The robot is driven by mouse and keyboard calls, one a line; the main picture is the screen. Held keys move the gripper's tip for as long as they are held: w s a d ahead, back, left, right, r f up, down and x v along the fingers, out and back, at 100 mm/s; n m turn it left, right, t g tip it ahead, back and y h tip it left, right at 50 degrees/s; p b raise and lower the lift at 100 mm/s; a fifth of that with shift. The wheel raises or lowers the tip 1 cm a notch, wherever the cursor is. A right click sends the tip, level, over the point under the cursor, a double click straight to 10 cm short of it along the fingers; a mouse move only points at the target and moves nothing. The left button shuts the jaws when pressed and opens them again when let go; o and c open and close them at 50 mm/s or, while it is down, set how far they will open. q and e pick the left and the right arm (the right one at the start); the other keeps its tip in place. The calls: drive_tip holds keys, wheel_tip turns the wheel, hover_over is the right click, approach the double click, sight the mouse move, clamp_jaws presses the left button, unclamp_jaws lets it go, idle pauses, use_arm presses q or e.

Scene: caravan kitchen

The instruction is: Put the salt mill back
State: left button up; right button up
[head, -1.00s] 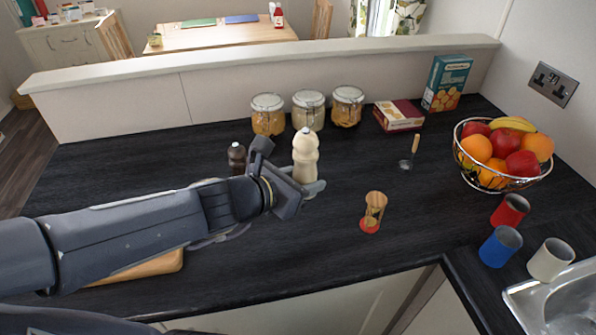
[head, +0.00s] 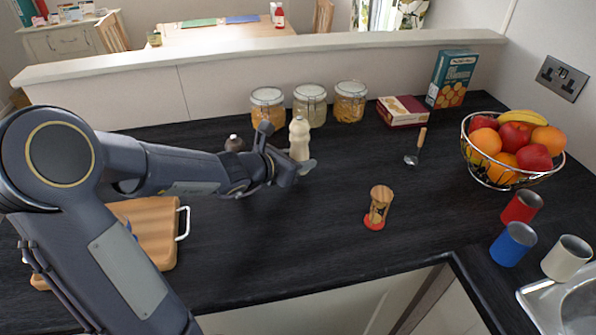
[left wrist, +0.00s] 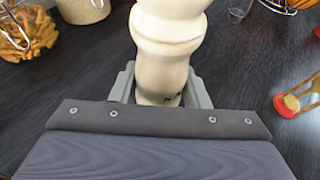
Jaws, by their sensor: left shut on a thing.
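The salt mill is the cream-coloured mill (head: 300,139), upright on the dark worktop towards the back, in front of the glass jars. My left gripper (head: 303,166) is shut around its lower body. In the left wrist view the mill (left wrist: 168,40) stands between the two grey fingers (left wrist: 160,88); its top is out of that view. The dark pepper mill (head: 234,144) stands just left of it, mostly hidden behind my left arm. I cannot tell whether the salt mill's base touches the worktop. My right gripper is not seen.
Several glass jars (head: 310,106) stand behind the mill. An hourglass (head: 379,207) stands to the right, with a small scoop-like utensil (head: 416,147) beyond. A fruit bowl (head: 512,150) and cups (head: 513,244) are far right. A wooden board (head: 150,230) lies at left. The middle front worktop is clear.

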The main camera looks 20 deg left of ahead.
use_arm(q)
drive_tip(key=shift+w+a+f+b, duration=0.15)
drive_tip(key=shift+f+b, duration=0.45)
drive_tip(key=shift+f, duration=1.1)
drive_tip(key=shift+f, duration=0.1)
drive_tip(key=shift+f, duration=0.15)
drive_tip(key=o, duration=0.9)
drive_tip(key=shift+o, duration=0.2)
